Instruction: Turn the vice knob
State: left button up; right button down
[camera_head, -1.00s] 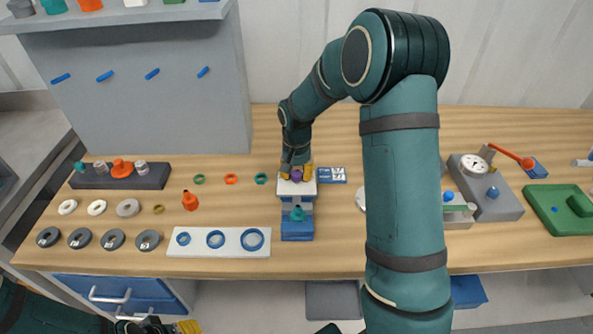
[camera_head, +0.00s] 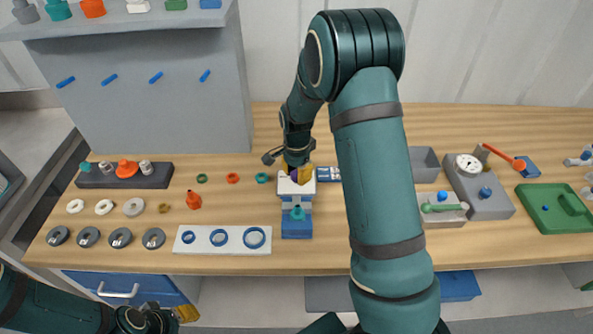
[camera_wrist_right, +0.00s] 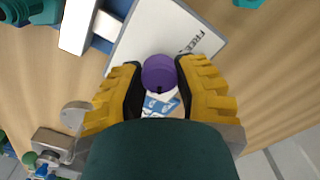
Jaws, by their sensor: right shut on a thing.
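A small vice-like fixture stands at the table's middle, with a blue base (camera_head: 297,231), a white top plate (camera_head: 285,187) and a teal knob (camera_head: 297,213) at its front. My right gripper (camera_head: 296,174) is over the white plate, shut on a purple knob (camera_wrist_right: 159,73). In the right wrist view the purple knob sits between the yellow fingers, above the plate (camera_wrist_right: 160,33), which bears partly hidden lettering. The teal knob also shows there (camera_wrist_right: 28,12), apart from the fingers. My left gripper (camera_head: 165,318) is low at the bottom left, away from the table; its jaw state is unclear.
A white board (camera_head: 222,249) with blue rings lies left of the fixture, with an orange bottle-like piece (camera_head: 194,200) behind it. A grey box with a dial (camera_head: 481,190) and a green tray (camera_head: 560,209) stand to the right. My right arm covers the table just right of the fixture.

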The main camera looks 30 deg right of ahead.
aim_at(297, 172)
jog(key=shift+d, duration=0.1)
dwell(0.4)
jog(key=c, duration=0.6)
grip_release()
jog(key=shift+r, duration=0.1)
notch_tip(297, 172, up, 12)
